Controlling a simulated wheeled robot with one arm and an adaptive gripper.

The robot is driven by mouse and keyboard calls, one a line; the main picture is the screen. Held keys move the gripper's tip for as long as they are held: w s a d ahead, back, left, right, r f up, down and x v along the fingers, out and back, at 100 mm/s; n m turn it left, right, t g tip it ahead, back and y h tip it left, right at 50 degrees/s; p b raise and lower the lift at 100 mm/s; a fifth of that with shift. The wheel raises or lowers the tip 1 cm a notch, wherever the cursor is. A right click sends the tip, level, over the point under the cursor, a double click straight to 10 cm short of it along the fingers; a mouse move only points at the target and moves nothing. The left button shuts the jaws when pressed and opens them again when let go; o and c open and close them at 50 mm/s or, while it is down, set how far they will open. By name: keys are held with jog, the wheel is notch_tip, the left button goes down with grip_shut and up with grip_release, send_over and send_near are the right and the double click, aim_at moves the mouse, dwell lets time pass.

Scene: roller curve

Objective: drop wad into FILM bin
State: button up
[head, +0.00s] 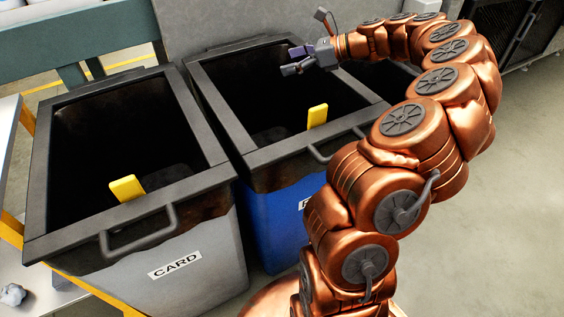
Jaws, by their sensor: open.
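I see no wad between the fingers. The blue bin (264,215) has a dark rim and a label mostly hidden by my arm; only the start of a letter shows, perhaps an F. Its inside is dark, and I cannot tell what lies in it. A small crumpled pale grey wad (13,294) lies on a light surface at the lower left, far from my gripper.
A grey bin labelled CARD (185,283) stands left of the blue one. Each bin has a yellow tab on its near inner wall and a front handle. Another bin is partly hidden behind my arm. A green beam (75,40) runs behind at left. Open floor (510,200) lies right.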

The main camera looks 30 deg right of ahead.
jog(key=v, duration=0.9)
jog(key=shift+s+d, duration=0.2)
jog(key=shift+r, duration=0.1)
